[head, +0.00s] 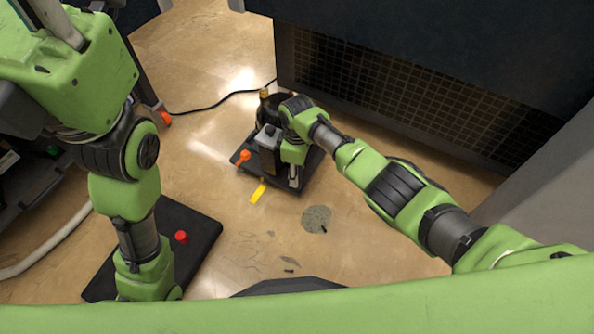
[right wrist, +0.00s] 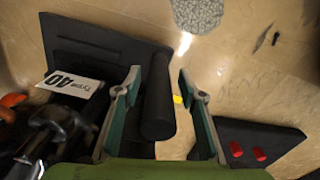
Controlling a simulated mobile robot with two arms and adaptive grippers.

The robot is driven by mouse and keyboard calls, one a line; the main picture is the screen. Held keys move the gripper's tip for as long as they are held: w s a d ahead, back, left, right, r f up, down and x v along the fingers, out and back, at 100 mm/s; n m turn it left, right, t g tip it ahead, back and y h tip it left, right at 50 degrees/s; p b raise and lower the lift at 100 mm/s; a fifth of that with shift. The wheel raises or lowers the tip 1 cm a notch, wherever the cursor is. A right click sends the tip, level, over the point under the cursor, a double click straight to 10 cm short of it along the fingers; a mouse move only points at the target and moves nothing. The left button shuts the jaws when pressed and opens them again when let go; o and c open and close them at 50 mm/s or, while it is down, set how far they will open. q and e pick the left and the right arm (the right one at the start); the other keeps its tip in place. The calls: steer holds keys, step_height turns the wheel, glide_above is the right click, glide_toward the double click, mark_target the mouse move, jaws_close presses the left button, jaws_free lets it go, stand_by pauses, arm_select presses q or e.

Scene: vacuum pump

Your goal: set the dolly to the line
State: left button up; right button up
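The dolly (head: 308,170) is a low dark platform on the floor, with a dark pump (head: 268,140) on it and an orange part (head: 243,156) at its left side. A short yellow line (head: 258,193) is on the floor just off the dolly's front left side; a bit of it shows in the right wrist view (right wrist: 178,100). My right gripper (head: 294,178) is low over the dolly. In the right wrist view its fingers (right wrist: 160,98) are apart, with a black cylinder (right wrist: 158,105) between them and a gap on the cylinder's right. My left gripper does not show.
A black cable (head: 215,103) runs behind the dolly to a large dark cabinet with a grille (head: 400,90).

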steer(key=shift+r, duration=0.1)
step_height(320, 180, up, 12)
steer(key=shift+f, duration=0.1)
stand_by(0.4)
stand_by(0.5)
